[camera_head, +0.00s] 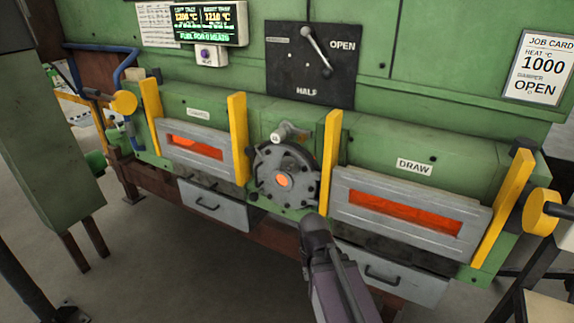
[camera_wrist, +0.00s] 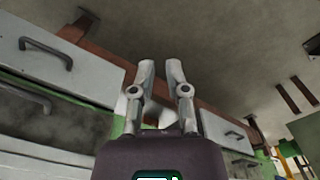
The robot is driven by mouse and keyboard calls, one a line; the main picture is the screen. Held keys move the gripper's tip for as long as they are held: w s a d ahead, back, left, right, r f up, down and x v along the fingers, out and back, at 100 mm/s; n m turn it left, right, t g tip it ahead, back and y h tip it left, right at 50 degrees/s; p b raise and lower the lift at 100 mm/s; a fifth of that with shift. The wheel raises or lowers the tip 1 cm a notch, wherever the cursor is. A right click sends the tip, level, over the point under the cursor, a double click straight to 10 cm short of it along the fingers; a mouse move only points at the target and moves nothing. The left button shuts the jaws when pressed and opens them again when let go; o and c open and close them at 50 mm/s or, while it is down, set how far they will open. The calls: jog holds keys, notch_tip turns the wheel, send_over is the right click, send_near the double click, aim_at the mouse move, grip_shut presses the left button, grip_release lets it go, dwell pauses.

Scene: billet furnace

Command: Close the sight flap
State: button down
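The sight port is a round grey bolted plate (camera_head: 285,178) in the middle of the furnace front. Its centre hole glows orange, so it looks uncovered. A small pale knob or handle (camera_head: 289,132) sits at the plate's top; I cannot tell surely whether it belongs to the sight flap. My arm reaches up from the bottom edge, its end just below and right of the plate. My gripper's fingers are not clear in the head view. In the wrist view my gripper (camera_wrist: 160,68) shows two fingers with a narrow empty gap, apart from the port.
Yellow uprights (camera_head: 238,138) and (camera_head: 330,160) flank the port. Glowing slotted doors stand left (camera_head: 195,160) and right, the right one under a DRAW sign (camera_head: 414,167). Grey drawers (camera_head: 215,207) hang below. A damper lever (camera_head: 317,50) is above. The floor at left is open.

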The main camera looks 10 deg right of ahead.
jog(key=w+a+r+m+t+h+p, duration=0.1)
jog(key=w+a+r+t+h+p, duration=0.1)
jog(key=w+r+p, duration=0.4)
jog(key=w+a+r+m+t+h+p, duration=0.2)
jog(key=w+a+r+h+p, duration=0.2)
jog(key=w+r, duration=0.7)
jog(key=w+a+r+m+t+h+p, duration=0.2)
jog(key=w+a+r+p, duration=0.4)
jog(key=r, duration=0.5)
jog(key=w+h+p, duration=0.1)
jog(key=w+p, duration=0.1)
jog(key=shift+w+a+r+t+h+p, duration=0.2)
jog(key=shift+r+t+h+p, duration=0.1)
jog(key=shift+t+h+p, duration=0.1)
jog(key=shift+f, duration=0.1)
jog(key=b, duration=0.6)
send_near(291, 164)
jog(key=w+d, duration=0.2)
jog(key=w, duration=0.1)
jog(key=shift+s+d+f+b, duration=0.1)
jog(key=shift+d+f+b, duration=0.35)
jog(key=shift+f+b, duration=0.25)
jog(key=shift+s+d+f+b, duration=0.1)
jog(key=shift+d+f+b, duration=0.35)
jog(key=shift+f+b, duration=0.15)
